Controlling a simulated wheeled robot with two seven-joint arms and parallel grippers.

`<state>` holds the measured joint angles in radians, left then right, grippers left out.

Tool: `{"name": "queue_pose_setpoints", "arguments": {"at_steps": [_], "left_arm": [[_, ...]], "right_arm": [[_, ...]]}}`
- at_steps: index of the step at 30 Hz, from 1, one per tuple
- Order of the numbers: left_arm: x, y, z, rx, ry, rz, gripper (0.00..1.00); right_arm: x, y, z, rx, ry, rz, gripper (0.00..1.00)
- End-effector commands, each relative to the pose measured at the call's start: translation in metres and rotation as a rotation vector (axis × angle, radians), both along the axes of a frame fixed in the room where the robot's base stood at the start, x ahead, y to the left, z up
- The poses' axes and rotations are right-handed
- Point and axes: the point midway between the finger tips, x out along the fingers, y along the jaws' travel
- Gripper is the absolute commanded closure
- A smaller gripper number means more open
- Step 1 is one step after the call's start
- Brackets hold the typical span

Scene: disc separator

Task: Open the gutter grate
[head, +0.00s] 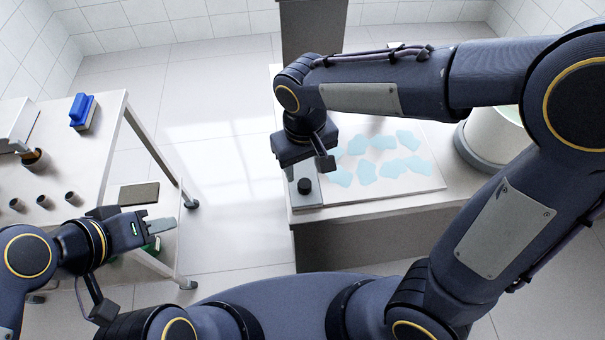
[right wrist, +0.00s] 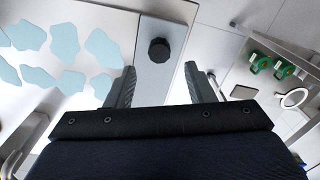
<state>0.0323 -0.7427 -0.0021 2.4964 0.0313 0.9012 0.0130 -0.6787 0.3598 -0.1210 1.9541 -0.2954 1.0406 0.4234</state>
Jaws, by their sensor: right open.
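A grey metal plate with a round black knob, which I take for the gutter grate (head: 306,173), lies flat at the left end of the white board in the head view. The black knob (head: 305,186) stands up from it. In the right wrist view the plate (right wrist: 150,85) and knob (right wrist: 159,50) show between and beyond my fingers. My right gripper (right wrist: 160,82) is open and empty, with the knob apart from its fingertips. In the head view my right gripper (head: 305,150) hangs over the plate's far part. My left gripper (head: 160,226) is at the lower left, away from the plate; its finger gap is unclear.
The white board (head: 420,190) carries several pale blue flat pieces. A white round vessel (head: 485,145) stands right of it. A white table (head: 75,150) at the left holds a blue-topped block (head: 83,110) and several small dark cups. Open floor lies between.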

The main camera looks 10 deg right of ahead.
Motion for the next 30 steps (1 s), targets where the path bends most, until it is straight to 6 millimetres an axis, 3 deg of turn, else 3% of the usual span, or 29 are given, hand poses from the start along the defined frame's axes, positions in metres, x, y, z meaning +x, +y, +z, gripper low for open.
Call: {"name": "queue_pose_setpoints", "arguments": {"at_steps": [10, 22, 30], "left_arm": [[0.0, 0.0, -0.006, 0.0, 0.0, 0.0, 0.64], [0.0, 0.0, -0.006, 0.0, 0.0, 0.0, 0.64], [0.0, 0.0, -0.006, 0.0, 0.0, 0.0, 0.64]], "right_arm": [[-0.001, -0.001, -0.054, -0.002, 0.003, 0.0, 0.51], [0.0, -0.001, -0.063, 0.002, 0.001, -0.001, 0.51], [0.0, -0.001, -0.063, 0.002, 0.001, -0.001, 0.85]]}}
